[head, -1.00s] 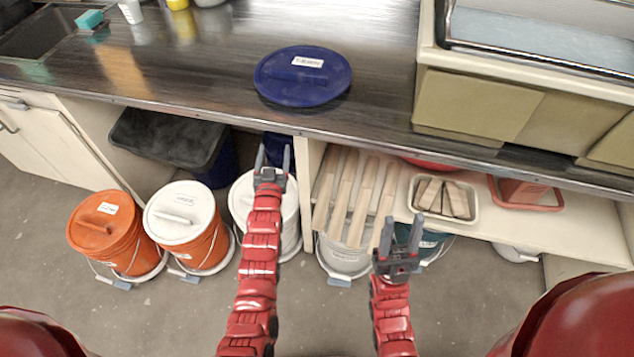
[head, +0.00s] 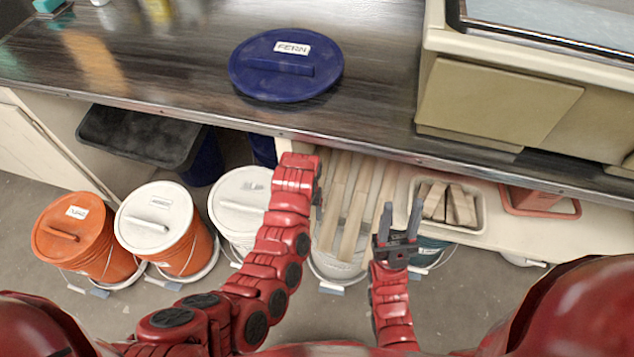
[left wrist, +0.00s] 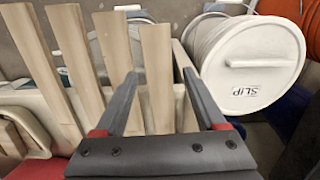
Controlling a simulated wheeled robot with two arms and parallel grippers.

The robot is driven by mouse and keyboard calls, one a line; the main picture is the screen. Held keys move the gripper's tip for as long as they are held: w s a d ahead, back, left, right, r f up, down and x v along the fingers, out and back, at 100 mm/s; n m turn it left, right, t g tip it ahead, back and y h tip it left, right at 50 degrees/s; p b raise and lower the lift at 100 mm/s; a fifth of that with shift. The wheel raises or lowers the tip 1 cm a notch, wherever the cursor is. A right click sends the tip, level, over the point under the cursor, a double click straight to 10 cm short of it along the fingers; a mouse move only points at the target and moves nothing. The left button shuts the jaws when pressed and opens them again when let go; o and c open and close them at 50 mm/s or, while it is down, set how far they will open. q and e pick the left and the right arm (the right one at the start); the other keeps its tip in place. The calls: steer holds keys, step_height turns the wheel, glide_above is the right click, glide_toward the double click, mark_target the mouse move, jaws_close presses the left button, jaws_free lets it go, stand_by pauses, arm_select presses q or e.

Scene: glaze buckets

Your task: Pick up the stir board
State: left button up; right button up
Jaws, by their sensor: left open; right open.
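Several long pale wooden stir boards (head: 356,205) lie side by side on the low shelf under the counter, their ends sticking out over the front. In the left wrist view, one stir board (left wrist: 157,62) shows between the two open fingers of my left gripper (left wrist: 159,80). I cannot tell whether the fingers touch it. In the head view my left gripper is mostly hidden behind my left arm, at the left end of the boards. My right gripper (head: 401,210) is open and empty, right of the boards.
A tray of wooden blocks (head: 474,222) sits right of the boards. The counter (head: 380,60) overhangs the shelf and carries a blue lid (head: 285,70).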

arm_select(q)
steer(key=shift+w+d+f, duration=0.1)
steer(key=shift+w+f, duration=0.05)
steer(key=shift+f, duration=1.25)
steer(key=shift+w+d+f, duration=0.1)
steer(key=shift+w+f, duration=0.05)
steer(key=shift+f, duration=1.2)
jaws_close()
